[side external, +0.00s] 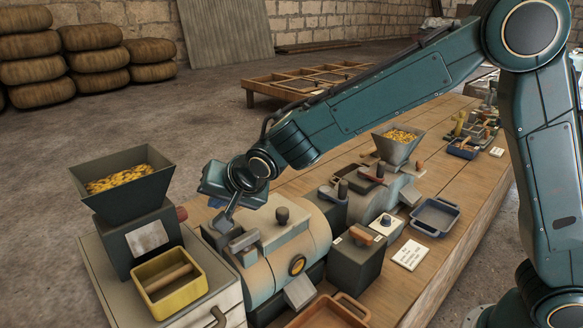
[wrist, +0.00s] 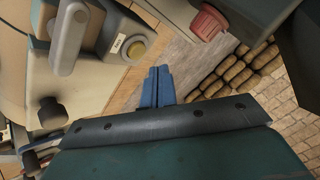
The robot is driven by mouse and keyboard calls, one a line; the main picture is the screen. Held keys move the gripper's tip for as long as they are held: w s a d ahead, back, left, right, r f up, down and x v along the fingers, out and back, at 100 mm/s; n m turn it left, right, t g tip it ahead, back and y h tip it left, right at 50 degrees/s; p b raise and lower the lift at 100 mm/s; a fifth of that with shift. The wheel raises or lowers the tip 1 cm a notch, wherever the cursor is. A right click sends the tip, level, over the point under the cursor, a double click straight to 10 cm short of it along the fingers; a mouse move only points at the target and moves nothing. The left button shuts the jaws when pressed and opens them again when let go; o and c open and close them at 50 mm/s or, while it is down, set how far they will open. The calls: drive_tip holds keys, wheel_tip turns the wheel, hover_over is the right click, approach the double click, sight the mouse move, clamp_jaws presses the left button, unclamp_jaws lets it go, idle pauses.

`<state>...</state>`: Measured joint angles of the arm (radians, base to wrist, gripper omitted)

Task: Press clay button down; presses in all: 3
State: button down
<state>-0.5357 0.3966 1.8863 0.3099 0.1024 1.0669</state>
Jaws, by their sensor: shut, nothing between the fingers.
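No part is plainly marked as the clay button. A reddish, clay-like block (wrist: 208,22) sticks out near the top of the wrist view; it also shows in the side view (side external: 181,213), on the side of the hopper machine. In the side view my gripper (side external: 224,222) hangs by the left end of the cream machine (side external: 280,235).
The hopper machine (side external: 148,235) stands left of my gripper, with a yellow bin (side external: 172,300) in front. A grey lever (side external: 243,242) and a dark knob (side external: 282,214) rise from the cream machine. A dark box (side external: 357,262) with an orange-brown top part stands to its right.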

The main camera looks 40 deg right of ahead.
drive_tip(key=shift+r, duration=1.85)
idle(1.2)
wheel_tip(320, 180, up, 4)
drive_tip(key=shift+f, duration=0.1)
idle(0.3)
drive_tip(key=shift+f, duration=4.4)
drive_tip(key=shift+f, duration=0.45)
